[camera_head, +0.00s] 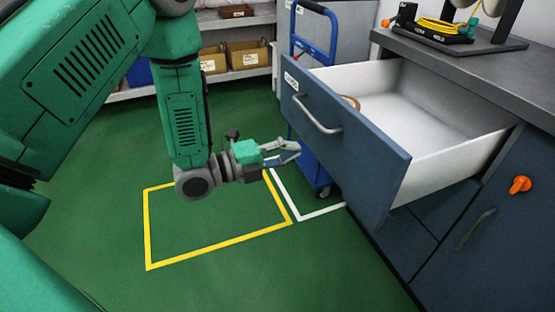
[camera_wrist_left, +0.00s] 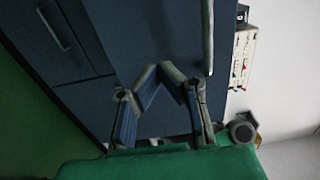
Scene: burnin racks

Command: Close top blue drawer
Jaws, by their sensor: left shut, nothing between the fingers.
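The top blue drawer (camera_head: 365,165) is pulled far out from the cabinet at the right of the head view. Its blue front has a silver bar handle (camera_head: 318,116), and its white interior (camera_head: 420,110) holds a small brown item partly hidden by the front. My left gripper (camera_head: 297,152) is shut and empty, in front of and left of the drawer front, below the handle in the picture. In the left wrist view its fingers (camera_wrist_left: 165,72) converge before a dark blue panel (camera_wrist_left: 140,35); contact cannot be told. My right gripper is not in view.
A grey countertop (camera_head: 450,62) carries a black device with yellow cable (camera_head: 435,28). A blue cart (camera_head: 315,172) stands behind the gripper. An orange knob (camera_head: 520,185) sits on the lower cabinet. Shelves with cardboard boxes (camera_head: 248,54) are at the back. The green floor inside the yellow outline is clear.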

